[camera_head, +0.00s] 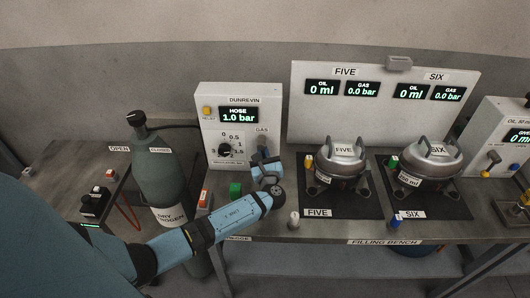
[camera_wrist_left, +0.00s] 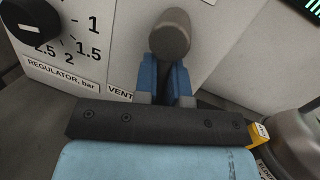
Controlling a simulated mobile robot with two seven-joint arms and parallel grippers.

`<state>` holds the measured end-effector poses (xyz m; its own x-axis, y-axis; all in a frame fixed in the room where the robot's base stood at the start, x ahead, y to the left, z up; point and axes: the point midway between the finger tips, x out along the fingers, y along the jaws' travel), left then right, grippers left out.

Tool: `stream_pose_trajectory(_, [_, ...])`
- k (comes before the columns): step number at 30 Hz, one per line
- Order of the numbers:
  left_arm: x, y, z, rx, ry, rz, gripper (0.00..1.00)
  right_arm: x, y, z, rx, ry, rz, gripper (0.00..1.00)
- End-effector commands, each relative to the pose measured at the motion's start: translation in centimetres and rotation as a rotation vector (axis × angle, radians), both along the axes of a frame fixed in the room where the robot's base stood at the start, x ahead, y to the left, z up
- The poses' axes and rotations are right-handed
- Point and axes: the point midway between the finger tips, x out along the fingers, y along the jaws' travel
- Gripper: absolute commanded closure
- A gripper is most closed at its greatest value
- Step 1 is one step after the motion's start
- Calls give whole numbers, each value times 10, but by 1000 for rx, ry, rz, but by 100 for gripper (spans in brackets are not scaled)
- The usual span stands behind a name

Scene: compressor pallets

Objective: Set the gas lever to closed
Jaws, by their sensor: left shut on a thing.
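The gas lever (camera_head: 263,143) is on the front of the white Dunrevin panel (camera_head: 211,130), under the GAS label. My left gripper (camera_head: 265,165) reaches up to it from below. In the left wrist view, the lever's grey rounded end (camera_wrist_left: 171,34) stands between the two blue fingers of the left gripper (camera_wrist_left: 166,82), which are shut on it. A VENT label (camera_wrist_left: 119,93) shows just left of the fingers. The fingers and lever hide any other position marks, so I cannot read its setting. My right gripper is not in view.
The regulator knob (camera_head: 225,150) is left of the lever; the hose display (camera_head: 238,115) above reads 1.0 bar. A dry nitrogen cylinder (camera_head: 162,175) stands left. Compressors FIVE (camera_head: 341,158) and SIX (camera_head: 432,160) stand right on dark mats. A green block (camera_head: 235,189) lies near my gripper.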

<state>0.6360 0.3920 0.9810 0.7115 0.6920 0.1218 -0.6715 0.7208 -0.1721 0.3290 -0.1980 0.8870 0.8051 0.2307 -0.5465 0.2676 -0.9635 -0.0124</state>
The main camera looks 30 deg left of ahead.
Motion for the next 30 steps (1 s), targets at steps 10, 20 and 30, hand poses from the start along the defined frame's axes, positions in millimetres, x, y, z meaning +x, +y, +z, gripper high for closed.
stream_pose_trajectory(10, [-3,5,0,128,79,-1,100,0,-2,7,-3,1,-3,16])
stream_pose_trajectory(20, [-4,6,-1,152,93,0,100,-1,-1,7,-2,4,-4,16])
stream_pose_trajectory(30, [-4,6,-1,151,93,-1,64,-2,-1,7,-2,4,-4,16])
